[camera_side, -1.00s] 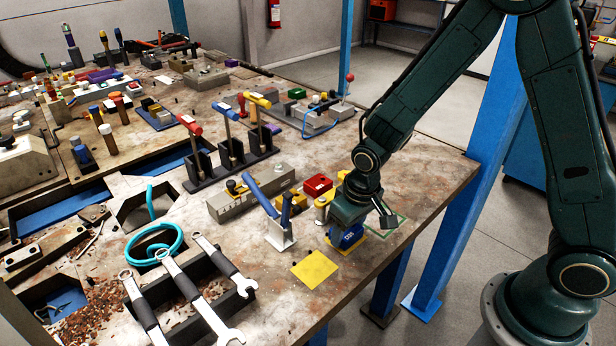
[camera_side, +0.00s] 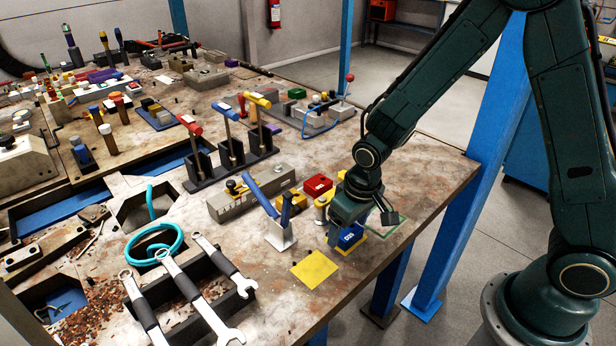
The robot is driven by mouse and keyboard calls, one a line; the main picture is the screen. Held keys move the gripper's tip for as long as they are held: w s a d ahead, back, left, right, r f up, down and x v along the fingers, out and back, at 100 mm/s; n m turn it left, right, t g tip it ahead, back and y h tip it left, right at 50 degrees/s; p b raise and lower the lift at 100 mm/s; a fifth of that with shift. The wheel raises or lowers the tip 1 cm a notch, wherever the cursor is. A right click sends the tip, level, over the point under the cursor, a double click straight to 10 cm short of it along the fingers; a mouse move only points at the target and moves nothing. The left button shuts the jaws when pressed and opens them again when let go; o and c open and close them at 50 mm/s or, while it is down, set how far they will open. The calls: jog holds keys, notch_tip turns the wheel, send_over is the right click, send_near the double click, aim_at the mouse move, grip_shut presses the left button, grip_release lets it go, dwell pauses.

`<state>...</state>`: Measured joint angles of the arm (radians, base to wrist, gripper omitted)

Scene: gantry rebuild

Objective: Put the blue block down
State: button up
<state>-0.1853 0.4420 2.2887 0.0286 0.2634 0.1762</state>
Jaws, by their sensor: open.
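The blue block (camera_side: 350,239) with white lettering is at the right part of the workbench, under my gripper (camera_side: 358,229). My gripper points down over it with open jaws. One finger shows at the block's left side, and a dark part of the gripper sticks out to the right. The upper part of the block is hidden by the gripper. The block appears to stand on the bench at a yellow-edged patch, but its underside is hard to see.
A yellow square (camera_side: 314,269) lies bare in front. A green outlined area (camera_side: 392,225) is to the right. A blue-handled clamp (camera_side: 279,233), a red block (camera_side: 318,184) and a grey fixture (camera_side: 235,204) stand to the left and behind. Wrenches (camera_side: 205,305) lie front left.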

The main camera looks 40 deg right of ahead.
aim_at(355, 235)
notch_tip(355, 235, up, 11)
jog(key=s, duration=0.1)
jog(key=shift+s, duration=0.35)
dwell(0.3)
jog(key=shift+r, duration=0.1)
dwell(0.4)
jog(key=s+d+r+t, duration=0.2)
jog(key=s+d+r, duration=0.1)
jog(key=s+r, duration=0.3)
jog(key=s+d+r+t, duration=0.1)
jog(key=s+d+r, duration=0.2)
jog(key=s+r, duration=0.3)
jog(key=s, duration=0.4)
jog(key=shift+s+r+t, duration=0.25)
jog(key=shift+r+t, duration=0.05)
jog(key=shift+t, duration=0.1)
